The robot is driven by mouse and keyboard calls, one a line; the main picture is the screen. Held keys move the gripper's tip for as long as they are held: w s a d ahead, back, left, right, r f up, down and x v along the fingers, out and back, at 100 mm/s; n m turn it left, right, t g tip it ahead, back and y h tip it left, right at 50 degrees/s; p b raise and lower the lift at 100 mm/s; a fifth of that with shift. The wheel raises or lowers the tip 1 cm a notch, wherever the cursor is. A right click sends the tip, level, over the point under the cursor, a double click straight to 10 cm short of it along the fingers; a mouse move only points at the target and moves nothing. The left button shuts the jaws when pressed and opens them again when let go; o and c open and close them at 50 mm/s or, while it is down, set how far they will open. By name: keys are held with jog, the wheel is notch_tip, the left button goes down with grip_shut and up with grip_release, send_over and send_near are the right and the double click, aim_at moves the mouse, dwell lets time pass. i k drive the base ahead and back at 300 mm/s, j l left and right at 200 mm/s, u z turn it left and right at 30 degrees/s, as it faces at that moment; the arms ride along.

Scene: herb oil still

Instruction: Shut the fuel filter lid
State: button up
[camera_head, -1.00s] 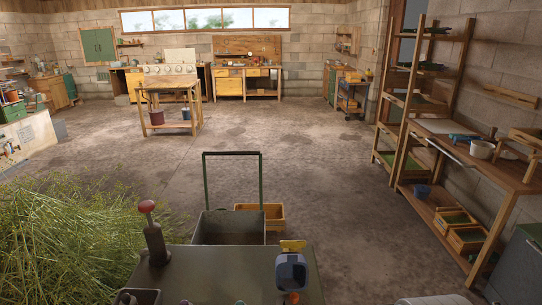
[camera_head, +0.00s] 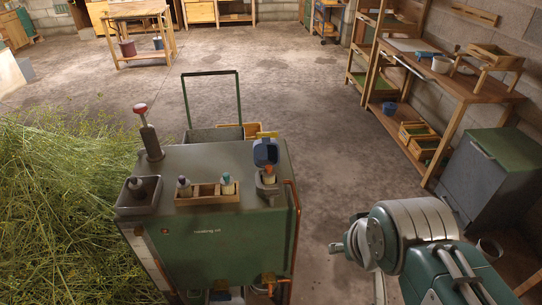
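The fuel filter is most likely the small grey holder (camera_head: 267,187) on the back right of the green cart top, but I see no readable label on it. Its blue lid (camera_head: 265,151) stands raised, tilted up above the holder. A bottle or plug with an orange-red top (camera_head: 268,171) shows in the holder under the lid. My gripper (camera_head: 345,246) is probably the small grey end part at the lower right, to the right of the cart and apart from the lid. Its fingers cannot be made out clearly.
Cut herbs (camera_head: 60,200) heap at left. A shelf bench (camera_head: 455,85) and green cabinet (camera_head: 495,180) stand right. Floor between cart and bench is clear.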

aim_at(266, 150)
jog(key=l+z, duration=0.2)
jog(key=z, duration=1.1)
jog(key=i+l, duration=0.1)
jog(key=i, duration=0.4)
jog(key=i+l+u, duration=0.1)
jog(key=i, duration=0.4)
jog(key=i+l, duration=0.2)
jog(key=i, duration=0.3)
jog(key=i+j+u, duration=0.15)
jog(key=i+u, duration=0.6)
jog(key=i, duration=0.2)
jog(key=i+l+u, duration=0.2)
jog(key=i+u, duration=0.2)
jog(key=i+j+u, duration=0.1)
jog(key=i+u, duration=0.35)
jog(key=i+l+u, duration=0.1)
jog(key=i+u, duration=0.35)
jog(key=i+l+u, duration=0.2)
jog(key=i+u, duration=0.4)
jog(key=u, duration=0.3)
jog(key=i+u, duration=0.1)
jog(key=u, duration=0.35)
jog(key=i+l+u, duration=0.1)
jog(key=u, duration=0.35)
jog(key=i+l+u, duration=0.1)
jog(key=u, duration=1.75)
jog(key=i+j, duration=0.25)
jog(key=i, duration=0.15)
jog(key=j+u, duration=0.05)
